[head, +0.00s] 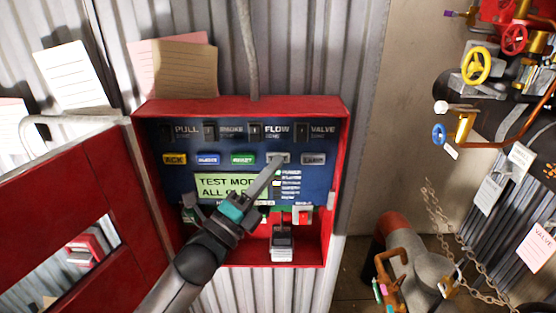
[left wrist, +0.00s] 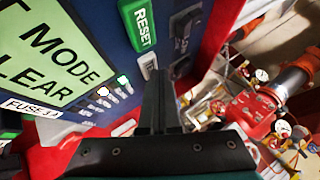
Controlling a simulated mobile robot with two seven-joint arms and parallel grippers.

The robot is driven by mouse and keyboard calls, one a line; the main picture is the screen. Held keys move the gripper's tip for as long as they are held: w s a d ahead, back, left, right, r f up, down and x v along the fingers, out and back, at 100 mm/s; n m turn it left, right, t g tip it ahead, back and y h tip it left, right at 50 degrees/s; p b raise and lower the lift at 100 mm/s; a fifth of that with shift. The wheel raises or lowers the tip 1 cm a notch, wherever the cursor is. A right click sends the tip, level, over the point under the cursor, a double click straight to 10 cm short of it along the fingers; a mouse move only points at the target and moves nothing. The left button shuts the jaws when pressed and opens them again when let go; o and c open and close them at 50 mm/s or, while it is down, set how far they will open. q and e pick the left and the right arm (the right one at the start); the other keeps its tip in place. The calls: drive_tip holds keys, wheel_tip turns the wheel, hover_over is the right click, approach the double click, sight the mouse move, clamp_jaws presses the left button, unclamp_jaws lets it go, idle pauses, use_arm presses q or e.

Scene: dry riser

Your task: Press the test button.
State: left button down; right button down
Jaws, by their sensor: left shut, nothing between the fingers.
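The test button (head: 285,157) is a grey key in the panel's button row, between the green RESET button (head: 243,159) and the grey LAMP button (head: 313,159). My left gripper (head: 273,168) is shut and empty, its fingertips over the test button's lower part and hiding some of its label. In the left wrist view the shut fingers (left wrist: 160,95) reach toward a pale key (left wrist: 148,66) beside RESET (left wrist: 141,26). I cannot tell whether they touch it. The green display (head: 215,186) reads TEST MODE and, partly covered by my gripper, ALL CLEAR. My right gripper is not in view.
The panel sits in an open red box (head: 240,105) on a corrugated wall, its red door (head: 70,200) swung left. Several toggle switches line the panel top. Pipes and a yellow valve wheel (head: 476,65) stand at right, with a hanging chain (head: 440,220).

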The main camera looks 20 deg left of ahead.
use_arm(q)
drive_tip(key=shift+s, duration=0.1)
drive_tip(key=shift+s+d, duration=0.25)
drive_tip(key=shift+s, duration=0.55)
drive_tip(key=s, duration=0.2)
drive_tip(key=s+d+p, duration=0.1)
drive_tip(key=s, duration=0.2)
drive_tip(key=shift+d, duration=0.2)
drive_tip(key=shift+w, duration=0.1)
idle(0.4)
